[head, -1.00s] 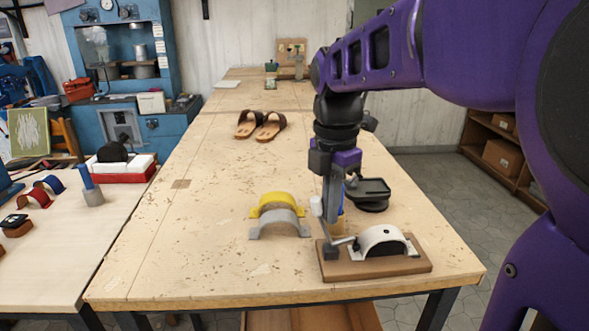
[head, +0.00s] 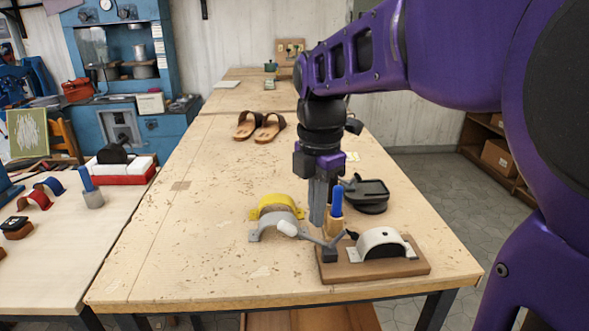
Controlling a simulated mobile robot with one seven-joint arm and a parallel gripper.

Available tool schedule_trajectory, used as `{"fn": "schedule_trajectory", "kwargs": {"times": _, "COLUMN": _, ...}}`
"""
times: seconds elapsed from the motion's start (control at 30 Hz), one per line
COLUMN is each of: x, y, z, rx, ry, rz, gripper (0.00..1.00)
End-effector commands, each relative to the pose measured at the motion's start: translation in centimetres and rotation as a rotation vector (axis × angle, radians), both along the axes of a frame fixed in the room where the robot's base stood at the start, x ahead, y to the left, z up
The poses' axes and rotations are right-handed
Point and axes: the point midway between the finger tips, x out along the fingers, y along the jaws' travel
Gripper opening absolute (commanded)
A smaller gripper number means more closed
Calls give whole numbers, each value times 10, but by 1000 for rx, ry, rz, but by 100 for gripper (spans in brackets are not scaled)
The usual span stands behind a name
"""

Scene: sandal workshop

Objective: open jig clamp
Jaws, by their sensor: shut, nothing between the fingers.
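The jig is a brown board (head: 415,267) near the front right of the bench, with a white arched strap form (head: 380,243) on it. Its clamp is a dark block (head: 329,253) at the board's left end, with a thin grey lever that carries a white knob (head: 287,228). The lever slopes up to the left, with the knob out past the board beside the grey arch. My gripper (head: 318,226) points down, shut and empty, just behind and above the clamp lever. Whether its fingertips touch the lever cannot be told.
A yellow arch (head: 277,201) and a grey arch (head: 268,222) stand left of the jig. A blue-handled tool (head: 337,202) stands upright right of my gripper, near a black dish (head: 370,190). Brown sandals (head: 270,126) lie farther back. The bench's left front is clear.

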Motion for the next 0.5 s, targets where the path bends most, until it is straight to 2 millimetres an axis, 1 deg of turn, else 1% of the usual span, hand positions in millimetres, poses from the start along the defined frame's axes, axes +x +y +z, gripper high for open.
{"fn": "schedule_trajectory", "kwargs": {"times": 0.03, "x": 0, "y": -1, "z": 11, "rx": 0, "ry": -1, "rz": -1, "gripper": 0}}
{"fn": "schedule_trajectory", "kwargs": {"times": 0.5, "x": 0, "y": -9, "z": 58, "rx": 0, "ry": 0, "rz": -1, "gripper": 0}}
